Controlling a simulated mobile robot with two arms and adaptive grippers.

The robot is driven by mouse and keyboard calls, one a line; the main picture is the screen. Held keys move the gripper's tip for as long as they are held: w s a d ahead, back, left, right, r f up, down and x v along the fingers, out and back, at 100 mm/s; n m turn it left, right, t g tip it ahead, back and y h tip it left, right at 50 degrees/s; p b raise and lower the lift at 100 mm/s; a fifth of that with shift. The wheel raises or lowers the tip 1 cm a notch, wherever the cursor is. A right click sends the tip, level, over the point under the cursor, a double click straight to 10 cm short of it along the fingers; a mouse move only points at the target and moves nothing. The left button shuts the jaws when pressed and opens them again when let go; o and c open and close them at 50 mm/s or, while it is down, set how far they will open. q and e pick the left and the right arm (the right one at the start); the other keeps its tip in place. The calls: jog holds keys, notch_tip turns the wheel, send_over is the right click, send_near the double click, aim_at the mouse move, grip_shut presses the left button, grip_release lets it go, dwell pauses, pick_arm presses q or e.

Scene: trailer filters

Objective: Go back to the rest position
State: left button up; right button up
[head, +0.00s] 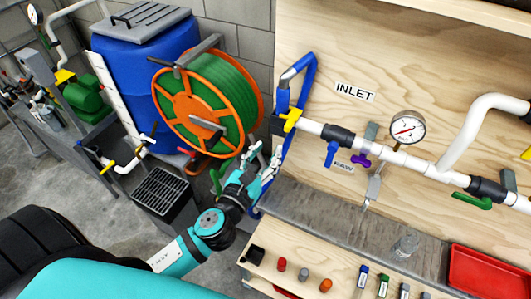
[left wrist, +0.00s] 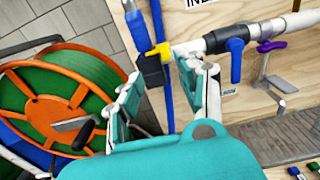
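My left gripper (head: 264,158) is at the end of my teal arm, in front of the left edge of the wooden panel and below the yellow inlet valve (head: 292,120). In the left wrist view its two fingers (left wrist: 158,72) stand apart with nothing held between them. The blue hose (left wrist: 162,80) and the yellow valve (left wrist: 158,51) show behind the gap; I cannot tell whether a finger touches the hose. My right gripper is in neither view.
An orange reel with green hose (head: 205,100) stands left of the gripper, by a blue barrel (head: 150,45). A wooden shelf (head: 330,265) with small coloured caps is below right. A red tray (head: 490,278) is at far right. A black crate (head: 160,190) stands left.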

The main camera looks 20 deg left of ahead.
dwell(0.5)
pick_arm(q)
jog(key=s+a+f+n+g+b, duration=0.1)
jog(key=s+f+n+g+b, duration=0.3)
jog(key=f, duration=0.9)
jog(key=s+a+f+n+g+y+p, duration=0.15)
jog(key=f+n, duration=0.45)
jog(key=f, duration=0.8)
jog(key=s+a+f+n+g+h+b, duration=0.1)
jog(key=s+a+f+n+g+b, duration=0.3)
jog(key=f, duration=0.9)
jog(key=s+d+f+n+g+b, duration=0.1)
jog(key=s+f+n+g, duration=0.2)
jog(key=s+f+n, duration=0.7)
jog(key=s+d+f+n+g+b, duration=0.1)
jog(key=s+f+n+g, duration=0.3)
jog(key=s+f+n, duration=0.6)
jog(key=s+d+f, duration=0.1)
jog(key=s+f, duration=0.3)
jog(key=s, duration=0.6)
jog(key=shift+f, duration=0.25)
jog(key=shift+d+g, duration=0.1)
jog(key=shift+g, duration=0.15)
